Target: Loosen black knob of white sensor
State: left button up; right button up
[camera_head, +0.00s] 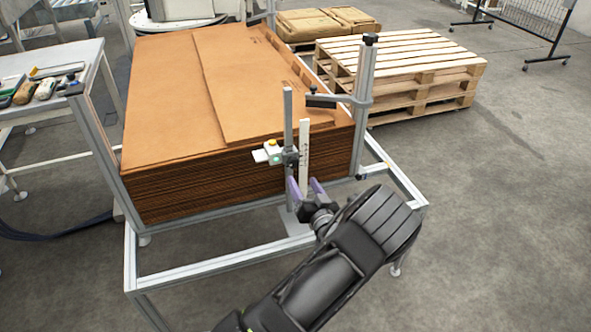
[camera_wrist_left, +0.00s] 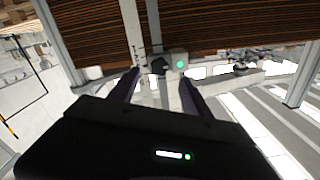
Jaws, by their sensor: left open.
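The white sensor (camera_head: 268,153) is a small box with a yellow top and a green light, mounted on an upright metal post in front of the cardboard stack. Its black knob (camera_head: 291,158) sits just right of it at the post. In the left wrist view the sensor (camera_wrist_left: 177,60) shows its green light, and the dark knob (camera_wrist_left: 158,66) is left of it. My left gripper (camera_head: 305,182) is open, its two purple fingers pointing up at the post, a little below the knob. In the wrist view the knob lies between and beyond the fingertips (camera_wrist_left: 158,79). My right gripper is out of view.
A tall stack of flat cardboard (camera_head: 165,95) fills the metal frame (camera_head: 200,273) behind the post. A white ruler-like strip (camera_head: 304,145) stands right of the post. A black-handled clamp arm (camera_head: 322,101) is above. Pallets (camera_head: 405,55) stand behind; open floor lies right.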

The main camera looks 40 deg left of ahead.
aim_at(294, 166)
pick_arm(q)
jog(key=x, duration=0.7)
jog(key=shift+a+f+p, duration=0.1)
jog(key=shift+a+p, duration=0.1)
jog(key=shift+p, duration=0.2)
jog(key=shift+c, duration=0.6)
grip_shut()
